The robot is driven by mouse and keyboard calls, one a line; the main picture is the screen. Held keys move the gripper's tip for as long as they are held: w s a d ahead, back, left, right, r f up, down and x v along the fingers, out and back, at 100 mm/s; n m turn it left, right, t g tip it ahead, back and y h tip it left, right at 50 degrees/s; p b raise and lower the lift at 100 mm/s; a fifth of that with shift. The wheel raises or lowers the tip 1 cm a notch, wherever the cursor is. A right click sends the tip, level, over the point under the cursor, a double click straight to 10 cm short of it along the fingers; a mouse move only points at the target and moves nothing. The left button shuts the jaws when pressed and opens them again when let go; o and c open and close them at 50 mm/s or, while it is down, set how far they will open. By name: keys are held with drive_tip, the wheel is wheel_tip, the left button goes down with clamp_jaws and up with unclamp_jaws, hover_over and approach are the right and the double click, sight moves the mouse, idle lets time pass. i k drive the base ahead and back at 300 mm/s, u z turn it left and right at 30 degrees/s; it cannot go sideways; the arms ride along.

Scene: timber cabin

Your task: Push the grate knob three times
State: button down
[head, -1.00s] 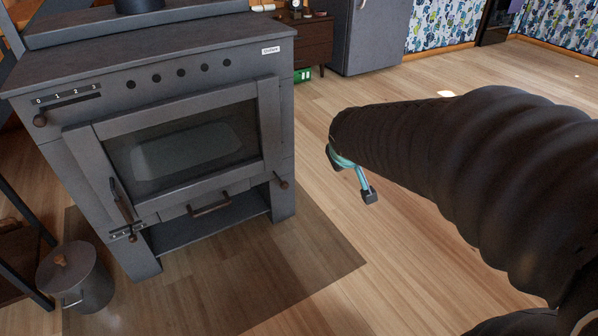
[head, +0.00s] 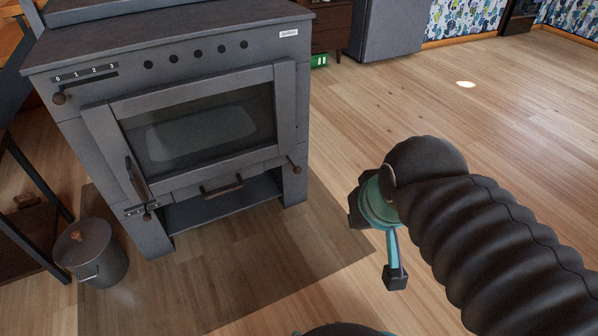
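A dark grey stove (head: 190,185) stands at the left, its glass door closed. A small brown knob (head: 294,165) sticks out at the lower right of its front, to the right of the door. Other brown knobs sit on the upper left slider (head: 59,98) and lower left slider (head: 147,216); no label tells which is the grate knob. My gripper (head: 375,246), teal with dark fingertips, is open and appears empty. It is to the right of the stove and apart from the knobs. My arm partly hides its wrist side.
A grey lidded bucket (head: 92,255) stands at the stove's lower left. A dark floor plate (head: 235,265) lies before the stove. A grey fridge (head: 387,30) stands at the back. The wooden floor to the right is clear.

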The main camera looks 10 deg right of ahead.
sight(297, 170)
drive_tip(key=z, duration=0.05)
drive_tip(key=k, duration=0.5)
drive_tip(key=u, duration=1.7)
drive_tip(key=i, duration=0.95)
drive_tip(key=z, duration=2.25)
